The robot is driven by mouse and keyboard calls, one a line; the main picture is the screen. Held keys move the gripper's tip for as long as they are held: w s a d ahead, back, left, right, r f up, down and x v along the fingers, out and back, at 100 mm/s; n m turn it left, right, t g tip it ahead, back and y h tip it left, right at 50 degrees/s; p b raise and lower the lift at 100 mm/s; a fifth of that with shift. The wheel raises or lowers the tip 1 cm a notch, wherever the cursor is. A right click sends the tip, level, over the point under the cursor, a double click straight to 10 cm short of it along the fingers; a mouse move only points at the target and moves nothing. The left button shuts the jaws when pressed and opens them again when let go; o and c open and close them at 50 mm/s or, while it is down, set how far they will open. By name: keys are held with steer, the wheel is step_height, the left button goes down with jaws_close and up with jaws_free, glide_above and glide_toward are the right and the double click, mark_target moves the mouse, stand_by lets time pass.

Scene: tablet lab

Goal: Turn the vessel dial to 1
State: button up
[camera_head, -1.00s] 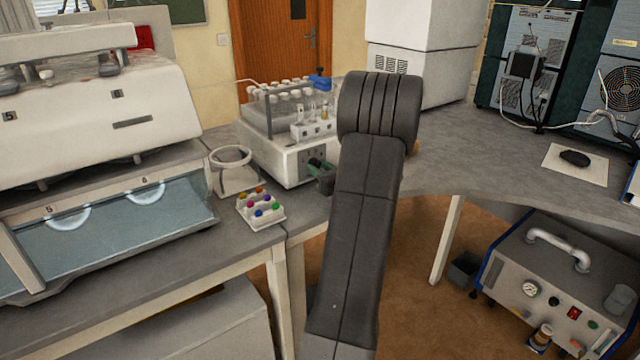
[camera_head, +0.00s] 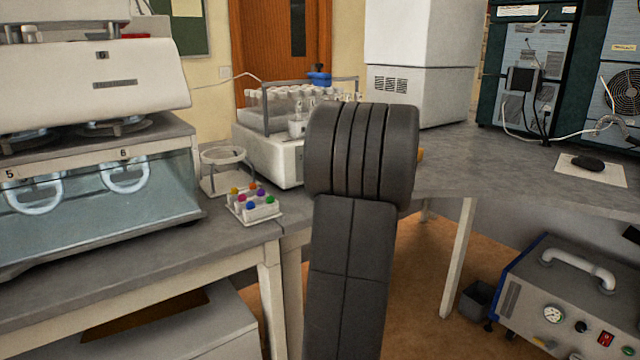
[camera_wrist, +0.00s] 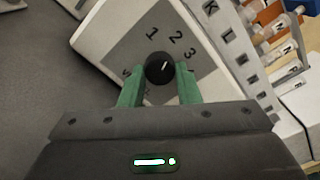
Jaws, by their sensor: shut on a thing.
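The vessel dial (camera_wrist: 159,70) is a round black knob with a short white mark, on a grey panel with the numbers 1, 2 and 3 around its upper side. The white mark points up and right, on the side of 2 and 3 rather than at 1. My gripper (camera_wrist: 160,78) has its green fingers on both sides of the knob and is shut on it. In the head view the white vessel unit (camera_head: 262,155) stands on the bench. My arm hides its dial panel and my gripper there.
Left of the vessel unit are a ring stand (camera_head: 222,180) and a white rack of coloured caps (camera_head: 252,206). A large white machine (camera_head: 90,90) with a glassy tank fills the left. The bench to the right is mostly clear, with a black item on a white sheet (camera_head: 592,172).

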steer(key=n+b, duration=0.3)
steer(key=b, duration=0.2)
steer(key=shift+f+n, duration=0.35)
steer(key=shift+n, duration=0.05)
steer(key=n+b, duration=0.2)
steer(key=b, duration=0.1)
steer(key=shift+r+n, duration=0.15)
steer(key=shift+n, duration=0.15)
steer(key=shift+r+n+b, duration=0.15)
steer(key=shift+n+b, duration=0.35)
steer(key=shift+b, duration=0.05)
steer(key=shift+r, duration=0.1)
steer(key=o, duration=1)
steer(key=shift+c, duration=0.2)
steer(key=p+v, duration=0.1)
steer(key=v, duration=1.2)
steer(key=shift+s+d+p, duration=0.25)
steer(key=shift+s+p, duration=0.05)
steer(key=shift+p, duration=0.05)
